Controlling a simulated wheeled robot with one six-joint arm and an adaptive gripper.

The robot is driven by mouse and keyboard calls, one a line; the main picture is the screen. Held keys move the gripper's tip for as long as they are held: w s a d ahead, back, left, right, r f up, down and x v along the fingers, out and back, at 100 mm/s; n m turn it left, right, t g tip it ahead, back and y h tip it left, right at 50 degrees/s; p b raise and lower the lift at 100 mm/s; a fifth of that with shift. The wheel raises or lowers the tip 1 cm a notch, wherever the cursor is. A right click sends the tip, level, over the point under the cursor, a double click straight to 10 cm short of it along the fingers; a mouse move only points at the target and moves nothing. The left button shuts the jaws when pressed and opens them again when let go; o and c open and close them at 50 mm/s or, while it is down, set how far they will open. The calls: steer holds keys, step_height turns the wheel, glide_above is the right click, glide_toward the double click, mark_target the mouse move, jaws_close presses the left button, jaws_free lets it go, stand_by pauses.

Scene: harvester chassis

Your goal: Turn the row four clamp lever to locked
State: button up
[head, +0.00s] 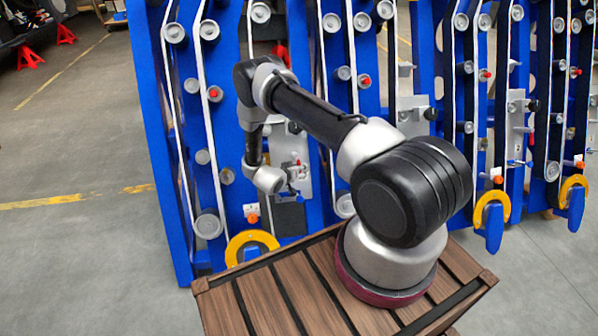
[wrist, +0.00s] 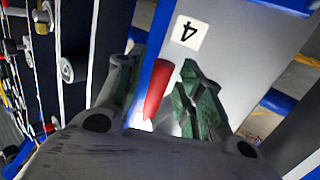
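The red clamp lever (wrist: 158,88) shows in the wrist view, beside a blue bar, on a pale plate (wrist: 222,60) whose label (wrist: 187,33) reads 4, turned upside down. My gripper (wrist: 160,95) has one green-padded finger on each side of the lever. The fingers stand apart, with a visible gap between the lever and the right finger. I cannot tell whether the left finger touches anything. In the head view my gripper (head: 296,190) is at a grey bracket on the blue frame, and the lever there is too small and partly covered to read its position.
Blue upright frames (head: 165,150) with white belts, rollers and red knobs stand close together. Yellow hooked parts (head: 250,243) stick out low on them. My arm stands on a brown slatted platform (head: 260,300). Grey floor (head: 80,240) is free at the left.

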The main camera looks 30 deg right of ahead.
steer(key=v, duration=1.2)
